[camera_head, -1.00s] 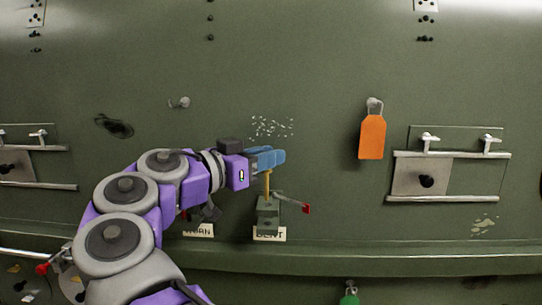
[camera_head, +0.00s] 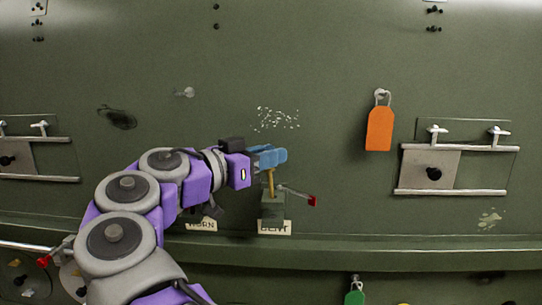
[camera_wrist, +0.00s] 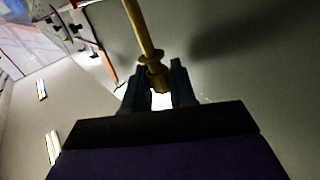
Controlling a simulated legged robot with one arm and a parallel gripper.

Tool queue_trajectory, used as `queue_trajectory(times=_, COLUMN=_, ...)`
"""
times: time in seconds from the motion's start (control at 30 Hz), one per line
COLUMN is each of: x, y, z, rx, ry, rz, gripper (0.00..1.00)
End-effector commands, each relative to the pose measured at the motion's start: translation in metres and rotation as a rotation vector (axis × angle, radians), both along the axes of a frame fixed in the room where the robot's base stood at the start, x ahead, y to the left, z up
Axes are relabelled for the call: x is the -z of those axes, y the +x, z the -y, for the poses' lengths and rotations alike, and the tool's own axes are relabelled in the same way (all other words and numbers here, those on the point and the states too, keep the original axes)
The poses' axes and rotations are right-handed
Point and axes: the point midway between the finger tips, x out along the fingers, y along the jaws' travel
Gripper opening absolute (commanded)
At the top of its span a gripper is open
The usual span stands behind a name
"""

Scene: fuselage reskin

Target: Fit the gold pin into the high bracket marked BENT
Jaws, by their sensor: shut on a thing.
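My gripper (camera_head: 268,158) with blue fingers is shut on the gold pin (camera_head: 271,183), just above the bracket marked BENT (camera_head: 272,206). The pin points down from the fingers, and its lower end meets the top of the green bracket. I cannot tell how deep it sits in the bracket. The BENT label (camera_head: 275,228) is below the bracket. In the wrist view the gold pin (camera_wrist: 146,45) runs up from between the blue fingers (camera_wrist: 158,88), with its collar near their tips. The bracket cannot be made out there.
A lever with a red end (camera_head: 311,201) sticks out to the right of the bracket. A WORN label (camera_head: 201,225) lies to the left, partly behind my arm. An orange tag (camera_head: 379,129) hangs at upper right, beside a panel with rails (camera_head: 452,190). A ledge runs below.

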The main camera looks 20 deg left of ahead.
Motion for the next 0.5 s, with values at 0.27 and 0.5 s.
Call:
queue_trajectory(times=0.27, x=-0.001, y=-0.001, z=-0.001, rx=-0.005, ry=0.001, rz=-0.004, gripper=0.00)
queue_trajectory(times=0.5, x=-0.010, y=0.000, z=0.000, rx=-0.003, ry=0.001, rz=-0.003, gripper=0.00)
